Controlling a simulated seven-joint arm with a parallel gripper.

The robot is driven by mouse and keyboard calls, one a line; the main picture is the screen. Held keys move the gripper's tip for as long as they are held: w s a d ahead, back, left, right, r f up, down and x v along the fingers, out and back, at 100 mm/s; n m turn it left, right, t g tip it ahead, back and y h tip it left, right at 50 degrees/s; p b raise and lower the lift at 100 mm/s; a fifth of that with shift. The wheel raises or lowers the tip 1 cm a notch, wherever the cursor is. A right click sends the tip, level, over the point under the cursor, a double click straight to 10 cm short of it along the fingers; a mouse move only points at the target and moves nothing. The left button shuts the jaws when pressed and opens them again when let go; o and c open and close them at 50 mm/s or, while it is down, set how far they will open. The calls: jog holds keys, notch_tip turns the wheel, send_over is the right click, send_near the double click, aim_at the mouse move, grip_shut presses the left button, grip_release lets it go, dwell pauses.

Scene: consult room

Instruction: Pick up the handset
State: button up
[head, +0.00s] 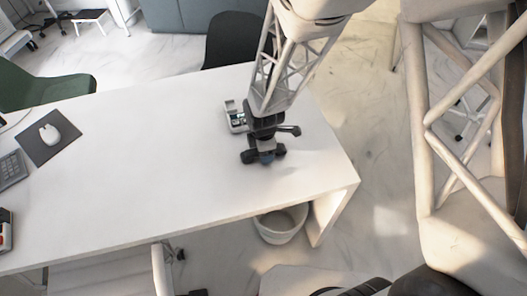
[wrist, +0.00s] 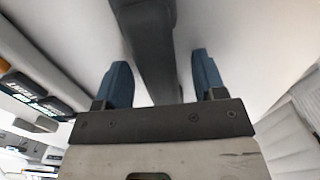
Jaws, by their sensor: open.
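The handset (wrist: 150,50) is a long dark bar that runs between my two blue fingertips in the wrist view. In the head view the dark ends of the handset (head: 249,157) seem to stick out on either side of my gripper (head: 267,157), near the right end of the desk. My gripper (wrist: 160,80) is open, with a gap between each finger and the handset. A small pale phone base (head: 236,118) with a dark panel stands just behind and left of the gripper, partly covered by my arm. I cannot tell the height of the fingertips over the desk.
The white desk (head: 150,150) is bare across its middle. A mouse (head: 49,133) on a dark mat (head: 40,150), a keyboard (head: 10,170) and a dark device (head: 5,232) are at the left. A dark chair (head: 232,38) stands behind, a bin (head: 280,225) below the right end.

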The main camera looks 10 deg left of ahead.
jog(key=c, duration=1.1)
jog(key=shift+c, duration=0.2)
jog(key=shift+r, duration=0.2)
jog(key=shift+r, duration=0.55)
jog(key=shift+s+d+r, duration=0.1)
jog(key=shift+s+r, duration=0.1)
jog(key=shift+r, duration=0.35)
jog(key=shift+s+d+r, duration=0.1)
jog(key=shift+s+r, duration=0.1)
jog(key=shift+r, duration=0.35)
jog(key=s+d, duration=0.2)
jog(key=s, duration=0.2)
jog(key=s+d+r, duration=0.1)
jog(key=s+d, duration=0.1)
jog(key=s, duration=0.3)
jog(key=s+d, duration=0.2)
jog(key=s, duration=0.2)
jog(key=shift+s+d+r, duration=0.15)
jog(key=shift+s+d, duration=0.1)
jog(key=shift+d, duration=0.1)
jog(key=shift+w, duration=0.1)
